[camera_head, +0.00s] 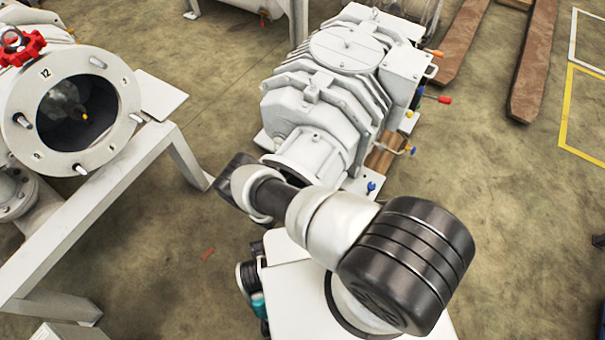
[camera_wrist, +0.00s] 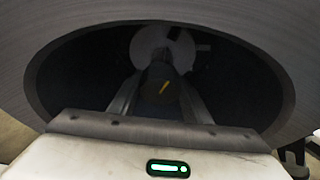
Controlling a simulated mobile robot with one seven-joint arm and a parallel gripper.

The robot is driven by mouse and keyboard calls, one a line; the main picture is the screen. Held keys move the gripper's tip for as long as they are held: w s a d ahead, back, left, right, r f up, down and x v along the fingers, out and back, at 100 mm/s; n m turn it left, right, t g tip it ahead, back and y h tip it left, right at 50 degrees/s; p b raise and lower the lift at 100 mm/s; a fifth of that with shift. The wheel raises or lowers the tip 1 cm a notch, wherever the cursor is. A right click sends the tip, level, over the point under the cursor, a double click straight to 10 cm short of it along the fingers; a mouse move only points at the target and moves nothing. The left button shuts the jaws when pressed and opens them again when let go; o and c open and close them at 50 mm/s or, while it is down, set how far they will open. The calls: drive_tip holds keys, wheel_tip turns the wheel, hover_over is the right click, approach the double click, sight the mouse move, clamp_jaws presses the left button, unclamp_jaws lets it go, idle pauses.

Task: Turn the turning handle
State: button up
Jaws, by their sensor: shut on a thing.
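In the wrist view, a dark rounded knob with a yellow mark, which looks like the turning handle (camera_wrist: 163,77), sits deep inside a wide round opening. My gripper (camera_wrist: 162,97) reaches into this opening, with one grey finger on each side of the knob. It is shut on the knob. A pale round part (camera_wrist: 160,42) lies behind the knob. The gripper cannot be made out in the head view. There, a flanged round opening (camera_head: 126,98) at the left holds a small yellow mark (camera_head: 85,117) inside its dark interior.
The wide metal rim (camera_wrist: 285,75) surrounds my fingers closely in the wrist view. In the head view, a red handwheel (camera_head: 20,46) is at the top left, and a large white pump (camera_head: 325,90) stands at the centre back. Open floor (camera_head: 500,230) lies to the right.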

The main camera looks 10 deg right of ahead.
drive_tip(key=shift+n+g+h, duration=0.3)
drive_tip(key=shift+n+g, duration=0.1)
drive_tip(key=shift+n, duration=0.1)
drive_tip(key=shift+s+d+f+n+g+h, duration=0.15)
drive_tip(key=shift+n+g+h, duration=0.15)
drive_tip(key=shift+n, duration=0.6)
drive_tip(key=o, duration=1.1)
drive_tip(key=shift+a+r, duration=0.2)
